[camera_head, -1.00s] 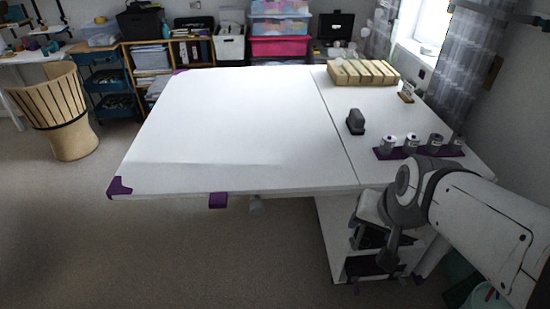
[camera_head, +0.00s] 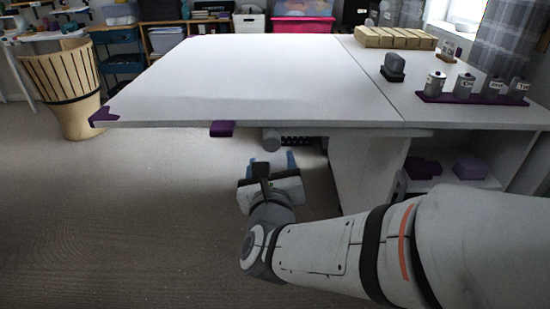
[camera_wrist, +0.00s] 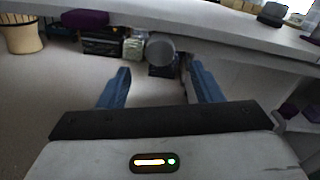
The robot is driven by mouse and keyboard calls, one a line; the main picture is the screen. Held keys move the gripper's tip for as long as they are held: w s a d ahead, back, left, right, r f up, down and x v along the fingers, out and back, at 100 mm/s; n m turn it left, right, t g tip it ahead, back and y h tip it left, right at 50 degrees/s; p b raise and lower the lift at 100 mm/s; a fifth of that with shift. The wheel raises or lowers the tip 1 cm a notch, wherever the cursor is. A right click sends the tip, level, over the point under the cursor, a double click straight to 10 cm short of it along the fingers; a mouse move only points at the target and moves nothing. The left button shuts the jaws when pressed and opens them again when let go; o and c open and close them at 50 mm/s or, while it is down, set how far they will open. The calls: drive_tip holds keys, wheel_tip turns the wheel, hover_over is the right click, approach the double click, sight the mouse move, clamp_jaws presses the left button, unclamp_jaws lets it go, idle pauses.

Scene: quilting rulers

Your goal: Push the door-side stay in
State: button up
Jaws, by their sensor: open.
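A white table (camera_head: 240,75) has a raised leaf. Under its front edge a grey round knob (camera_head: 271,139) shows, with a dark slotted bar beside it; it looks like the end of a stay. It also shows in the wrist view (camera_wrist: 160,48), beyond and between my fingertips. A purple block (camera_head: 221,129) sits at the edge left of the knob, and also in the wrist view (camera_wrist: 85,18). I cannot tell which side is the door's. My gripper (camera_head: 271,163) is open and empty, below and in front of the knob. It appears apart from the knob.
The cabinet (camera_head: 365,165) under the table stands right of my gripper. A purple rack (camera_head: 470,98) of grey canisters, a dark stapler-like object (camera_head: 393,67) and a wooden slotted block (camera_head: 395,38) are on the tabletop.

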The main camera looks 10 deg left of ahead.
sight(271, 146)
drive_tip(key=shift+m, duration=0.4)
drive_tip(key=b+x, duration=0.1)
drive_tip(key=x, duration=0.6)
drive_tip(key=shift+w+a, duration=0.1)
drive_tip(key=shift+w, duration=0.2)
drive_tip(key=shift+c, duration=0.3)
